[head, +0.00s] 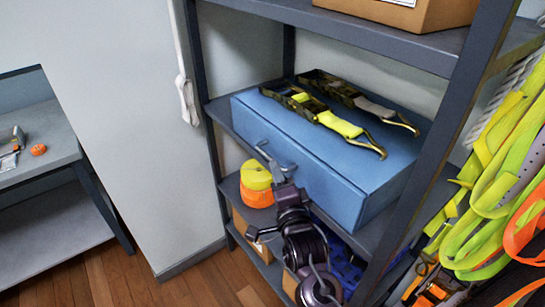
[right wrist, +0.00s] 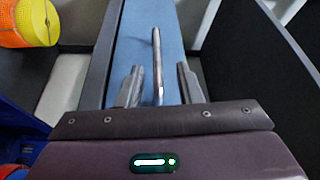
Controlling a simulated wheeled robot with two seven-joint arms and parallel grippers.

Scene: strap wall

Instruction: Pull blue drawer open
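The blue drawer (head: 330,181) is a blue box on the middle shelf of a grey rack. Its front face also shows in the right wrist view (right wrist: 175,25). A grey metal bar handle (head: 266,151) sits on that face; it also shows in the right wrist view (right wrist: 157,60). My right gripper (head: 278,174) is at the handle. In the right wrist view its two fingers (right wrist: 160,86) stand apart, one on each side of the handle, with gaps showing between. I see no gap around the drawer front. My left gripper is not in view.
Two ratchet straps (head: 325,115) lie on the blue box. A yellow and orange strap roll (head: 256,184) stands on the shelf below, left of my right arm. Bright straps (head: 500,170) hang at the right. A grey table (head: 40,150) stands at the left.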

